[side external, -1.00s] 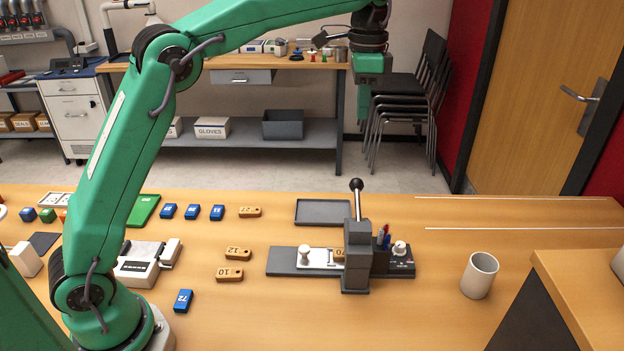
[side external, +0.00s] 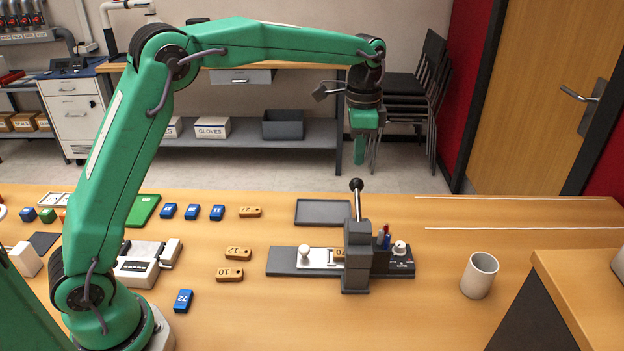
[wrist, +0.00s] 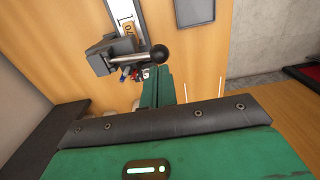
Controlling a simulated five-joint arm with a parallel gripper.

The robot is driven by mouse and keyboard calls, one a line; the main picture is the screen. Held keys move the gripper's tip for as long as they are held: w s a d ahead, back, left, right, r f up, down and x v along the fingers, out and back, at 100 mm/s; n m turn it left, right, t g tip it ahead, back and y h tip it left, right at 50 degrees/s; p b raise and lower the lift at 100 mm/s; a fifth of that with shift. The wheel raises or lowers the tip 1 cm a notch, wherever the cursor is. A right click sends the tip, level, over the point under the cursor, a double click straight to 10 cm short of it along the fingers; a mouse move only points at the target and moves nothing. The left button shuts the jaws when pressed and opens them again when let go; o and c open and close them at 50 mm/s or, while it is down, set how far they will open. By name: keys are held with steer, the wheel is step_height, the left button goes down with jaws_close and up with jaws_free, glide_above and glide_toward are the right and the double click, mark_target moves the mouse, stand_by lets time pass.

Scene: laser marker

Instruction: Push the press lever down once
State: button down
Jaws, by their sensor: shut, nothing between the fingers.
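The press (side external: 358,257) is a dark grey machine on the wooden table. Its press lever (side external: 357,200) stands nearly upright with a black ball on top. The lever and its ball also show in the wrist view (wrist: 158,54). A wooden tag (side external: 339,255) is partly hidden under the press head, on the white slide. My gripper (side external: 359,163) is shut and empty, pointing down, just above the lever's ball in the side view and apart from it. In the wrist view my green fingers (wrist: 162,88) are together, below the ball in the picture.
A grey tray (side external: 323,212) lies behind the press. Pens (side external: 383,238) stand at the press's right side. A white cup (side external: 479,275) stands to the right. Wooden tags (side external: 238,253) and blue blocks (side external: 183,300) lie to the left.

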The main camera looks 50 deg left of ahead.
steer(key=shift+f, duration=1.9)
steer(key=shift+f, duration=0.1)
steer(key=shift+w+a+f, duration=0.25)
steer(key=shift+f, duration=0.5)
steer(key=shift+w+a+f, duration=0.2)
steer(key=shift+f, duration=0.5)
steer(key=shift+w+a+f, duration=0.25)
steer(key=shift+f, duration=0.5)
step_height(320, 180, up, 14)
glide_above(356, 179)
steer(key=w+a, duration=0.5)
steer(key=shift+s+d, duration=0.1)
steer(key=shift+d, duration=0.1)
